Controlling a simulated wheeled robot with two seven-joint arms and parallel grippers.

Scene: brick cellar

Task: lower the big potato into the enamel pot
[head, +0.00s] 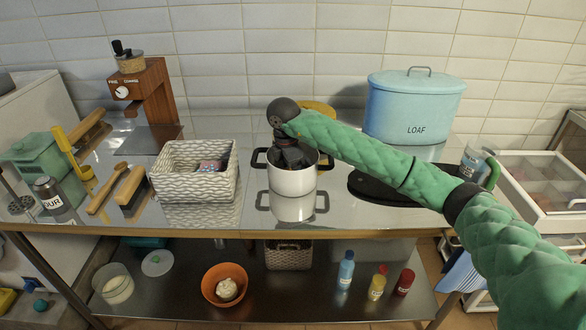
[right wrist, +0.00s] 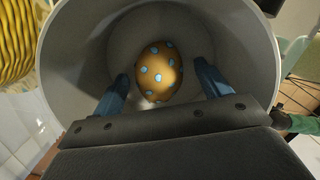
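The white enamel pot (head: 292,184) with dark handles stands on the steel counter. My right gripper (head: 290,158) points down into its mouth, and its fingertips are hidden there in the head view. In the right wrist view the pot's grey inside (right wrist: 85,65) surrounds the big potato (right wrist: 160,70), brown with light blue spots. The potato appears to lie at the pot's bottom. The right gripper's fingers (right wrist: 162,76) are spread, one on each side of the potato, with a visible gap on both sides. The potato is hidden in the head view. My left gripper is out of view.
A white woven basket (head: 193,187) stands left of the pot. A dark round board (head: 400,188) lies to the right, with a blue loaf bin (head: 414,105) behind. A yellow item (head: 318,108) is behind the pot. An orange bowl (head: 225,285) sits on the lower shelf.

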